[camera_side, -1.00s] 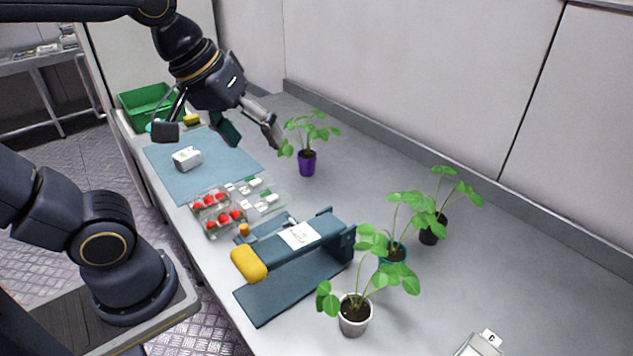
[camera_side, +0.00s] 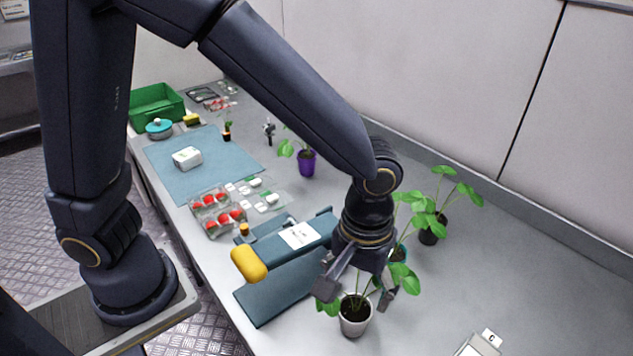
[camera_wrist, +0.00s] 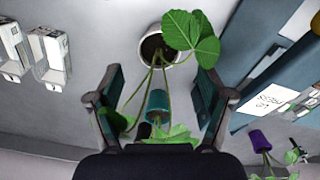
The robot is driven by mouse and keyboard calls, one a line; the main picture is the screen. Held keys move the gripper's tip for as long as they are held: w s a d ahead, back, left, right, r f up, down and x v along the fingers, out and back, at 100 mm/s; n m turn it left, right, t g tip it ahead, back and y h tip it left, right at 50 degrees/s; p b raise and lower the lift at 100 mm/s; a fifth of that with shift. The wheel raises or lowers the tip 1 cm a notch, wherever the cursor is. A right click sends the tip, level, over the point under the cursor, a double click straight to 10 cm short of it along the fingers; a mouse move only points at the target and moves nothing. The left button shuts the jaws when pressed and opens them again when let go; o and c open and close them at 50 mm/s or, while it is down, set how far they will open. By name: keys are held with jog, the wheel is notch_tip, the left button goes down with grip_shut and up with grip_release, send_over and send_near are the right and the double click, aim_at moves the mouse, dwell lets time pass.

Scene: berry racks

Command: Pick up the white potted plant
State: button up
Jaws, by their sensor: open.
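The white potted plant (camera_side: 354,318) stands upright on the table at the front. Its pot is white with dark soil and its stems carry broad green leaves. In the wrist view its white pot (camera_wrist: 174,57) shows at top centre, with a leaf partly over it. My gripper (camera_side: 356,289) is above the pot with its fingers spread around the stems and leaves. In the wrist view the open gripper (camera_wrist: 162,92) has a finger on each side of the stems, and nothing is clamped. Some of the foliage is hidden by my gripper.
A teal-potted plant (camera_side: 399,252) and a black-potted plant (camera_side: 432,233) stand close behind. A dark blue stand (camera_side: 295,284) with a yellow end (camera_side: 249,263) is to the left. A purple-potted plant (camera_side: 307,163) is farther back. The table at right is mostly clear.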

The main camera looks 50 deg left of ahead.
aim_at(354, 310)
notch_tip(354, 310, down, 10)
dwell(0.5)
jog(key=shift+c, duration=0.3)
jog(key=c, duration=1.1)
